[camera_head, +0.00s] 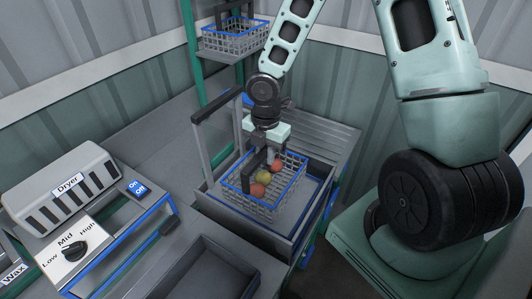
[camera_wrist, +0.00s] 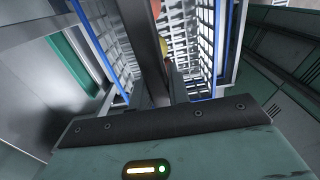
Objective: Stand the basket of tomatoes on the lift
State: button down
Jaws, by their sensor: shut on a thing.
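The basket of tomatoes (camera_head: 286,198) is a grey wire basket with a blue rim, holding a red, a yellow and an orange-red tomato. It looks level, within the walls of a grey open tray (camera_head: 236,215); I cannot tell whether it touches the tray floor. My gripper (camera_head: 261,155) is above the basket, shut on its dark handle. In the wrist view, the basket's blue-rimmed mesh (camera_wrist: 105,45) shows on both sides of the handle, with the tomatoes partly hidden. I cannot tell for certain which part is the lift; a green upright (camera_head: 191,45) stands behind the tray.
A second blue-rimmed basket (camera_head: 235,42) sits high beside the green upright. A grey frame (camera_head: 205,130) rises close to the tray's left side. In front is an empty dark bin (camera_head: 215,272). A dryer (camera_head: 62,185) and a dial panel (camera_head: 75,250) stand at left.

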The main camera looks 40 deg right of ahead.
dwell(0.4)
jog(key=c, duration=1.3)
grip_release()
jog(key=shift+c, duration=1.3)
notch_tip(320, 180, up, 7)
jog(key=p, duration=0.7)
